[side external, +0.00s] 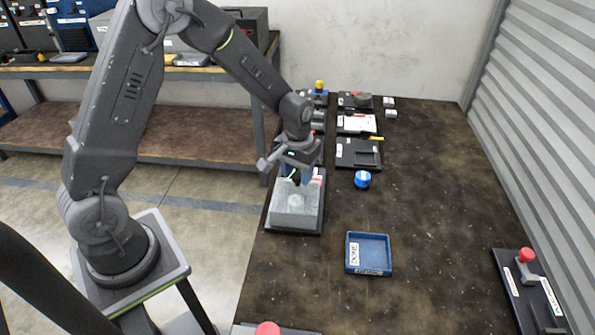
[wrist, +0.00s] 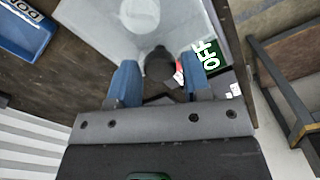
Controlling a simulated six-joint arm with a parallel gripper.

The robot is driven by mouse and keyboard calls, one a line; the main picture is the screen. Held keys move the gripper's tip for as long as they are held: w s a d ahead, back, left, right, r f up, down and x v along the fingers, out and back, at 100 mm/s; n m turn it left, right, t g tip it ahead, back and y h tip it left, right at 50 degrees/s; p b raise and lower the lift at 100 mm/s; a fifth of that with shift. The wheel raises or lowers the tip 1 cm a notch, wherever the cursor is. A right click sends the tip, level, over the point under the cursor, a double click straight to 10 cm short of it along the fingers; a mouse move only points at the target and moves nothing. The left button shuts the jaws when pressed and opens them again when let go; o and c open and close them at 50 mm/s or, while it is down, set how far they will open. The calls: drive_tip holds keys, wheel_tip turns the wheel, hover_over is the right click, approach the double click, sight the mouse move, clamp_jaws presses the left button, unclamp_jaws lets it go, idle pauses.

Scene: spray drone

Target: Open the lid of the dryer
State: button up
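The dryer (side external: 296,208) is a pale translucent box on a dark base, near the left edge of the table. Its lid looks closed, and a round pale shape (wrist: 140,14) shows through it. In the wrist view a dark round knob (wrist: 160,64) is at the lid's near edge, beside a green OFF display (wrist: 209,56). My gripper (side external: 295,180) is low over the back part of the dryer, pointing down. In the wrist view its blue fingers (wrist: 160,72) are apart, one on each side of the knob. I cannot tell whether they touch it.
A blue tray labelled DONE (side external: 379,240) lies right of the dryer. A blue round object (side external: 362,179) and several dark fixtures (side external: 358,153) stand behind. A panel with a red knob (side external: 526,256) is at the right edge. The table's middle right is clear.

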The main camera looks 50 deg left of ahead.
clamp_jaws()
drive_tip(key=s+d, duration=0.7)
drive_tip(key=shift+s+d, duration=0.25)
drive_tip(key=shift+o, duration=1.6)
unclamp_jaws()
wheel_tip(320, 180, up, 14)
